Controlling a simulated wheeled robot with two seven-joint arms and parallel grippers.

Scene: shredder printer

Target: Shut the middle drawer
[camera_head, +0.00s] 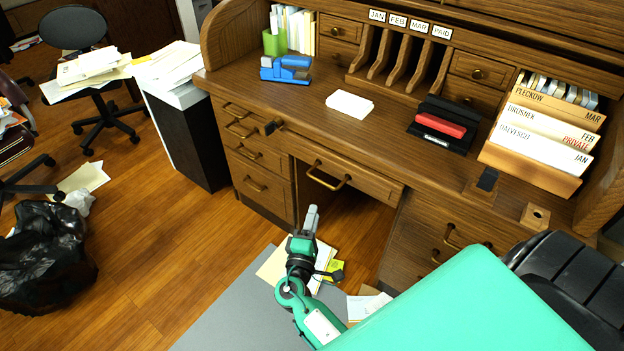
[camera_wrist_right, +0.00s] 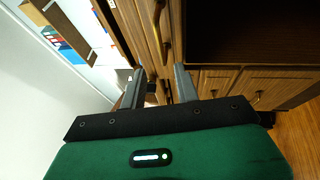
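The middle drawer (camera_head: 372,184) is the wide wooden drawer over the desk's knee space, with a brass pull handle (camera_head: 328,181). I cannot tell from here how far its front stands out. My right gripper (camera_head: 312,212) is below and in front of the drawer, apart from its handle in the head view. In the right wrist view the two grey fingers (camera_wrist_right: 159,86) stand apart with nothing visible between them. A brass handle (camera_wrist_right: 165,30) on a wooden front is just beyond the fingertips. My left gripper is not in view.
Side drawers flank the knee space, left (camera_head: 258,165) and right (camera_head: 430,235). The desktop holds a blue stapler (camera_head: 286,69), white cards (camera_head: 349,104) and a file rack (camera_head: 530,165). Papers (camera_head: 270,264) lie on the floor below. A black bag (camera_head: 45,255) sits left.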

